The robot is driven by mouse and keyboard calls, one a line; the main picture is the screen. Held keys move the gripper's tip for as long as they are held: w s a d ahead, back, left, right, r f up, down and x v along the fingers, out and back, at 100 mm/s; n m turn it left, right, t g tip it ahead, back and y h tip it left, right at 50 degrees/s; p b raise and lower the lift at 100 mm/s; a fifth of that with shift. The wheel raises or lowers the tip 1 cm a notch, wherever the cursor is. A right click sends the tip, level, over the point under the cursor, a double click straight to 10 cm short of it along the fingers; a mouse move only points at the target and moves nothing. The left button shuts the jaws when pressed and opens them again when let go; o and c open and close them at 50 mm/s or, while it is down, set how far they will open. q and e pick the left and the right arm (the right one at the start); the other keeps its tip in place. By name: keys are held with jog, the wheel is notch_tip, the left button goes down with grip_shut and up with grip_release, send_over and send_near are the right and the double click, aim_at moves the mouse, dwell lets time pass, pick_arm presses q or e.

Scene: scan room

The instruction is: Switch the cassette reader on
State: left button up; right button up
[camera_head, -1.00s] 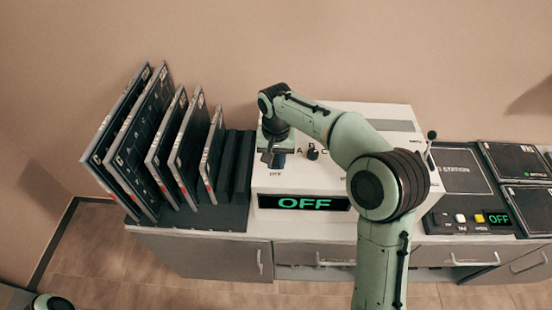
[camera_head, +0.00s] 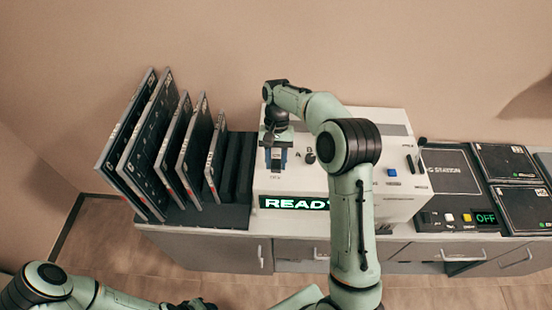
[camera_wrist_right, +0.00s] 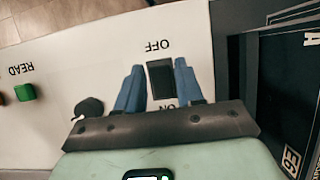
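The cassette reader (camera_head: 295,180) is a white box on the counter. Its display (camera_head: 294,203) shows green text reading READY, its right end partly covered by my right arm. A black rocker switch (camera_wrist_right: 160,79) marked OFF and ON is on its panel in the right wrist view. My right gripper (camera_head: 275,166) is over the left part of the reader. In the wrist view its blue fingers (camera_wrist_right: 158,88) are apart, on either side of the switch, with nothing held. Contact with the switch cannot be told. My left arm enters at bottom left; its gripper is not visible.
A black rack (camera_head: 215,215) with several upright cassettes (camera_head: 150,140) stands left of the reader. A dark knob (camera_wrist_right: 88,107) and a green READ button (camera_wrist_right: 24,92) are near the fingers. A station panel (camera_head: 450,175) with an OFF display (camera_head: 486,218) is at right.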

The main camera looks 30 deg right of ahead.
jog(key=shift+o, duration=0.6)
jog(key=shift+s, duration=0.1)
jog(key=v, duration=1.2)
jog(key=shift+s, duration=0.1)
